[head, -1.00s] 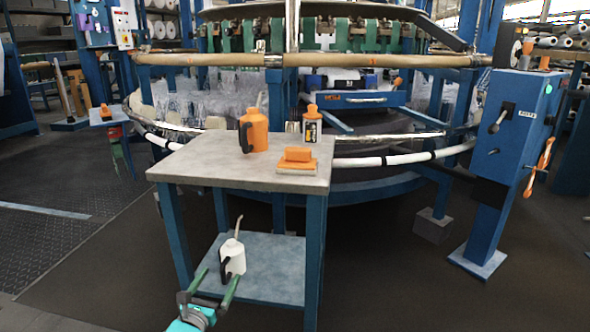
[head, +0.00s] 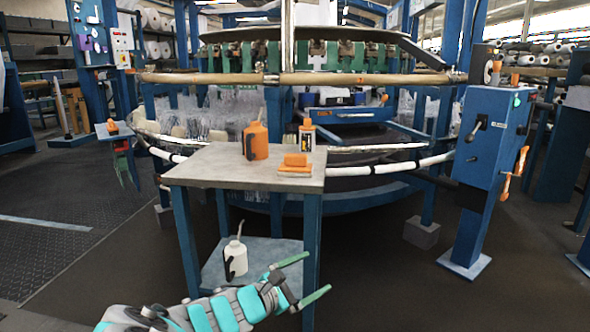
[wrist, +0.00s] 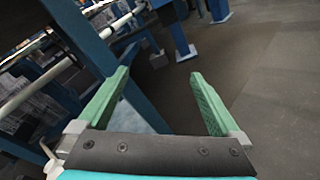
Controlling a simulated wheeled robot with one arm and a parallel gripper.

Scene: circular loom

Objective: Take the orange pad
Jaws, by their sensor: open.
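The orange pad (head: 296,160) lies on the table top (head: 215,164), near its front right corner. It looks like an orange block on a paler, flat base. My gripper (head: 307,277) is in front of the table, low, below the level of the top, near the front right leg. Its two green fingers are spread apart with nothing between them. In the wrist view my gripper (wrist: 158,82) is also open and empty, with a blue table leg beside the left finger. The pad does not show in the wrist view.
A white oil can (head: 235,258) stands on the lower shelf (head: 262,254). The loom's white ring rail (head: 390,164) runs close behind.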

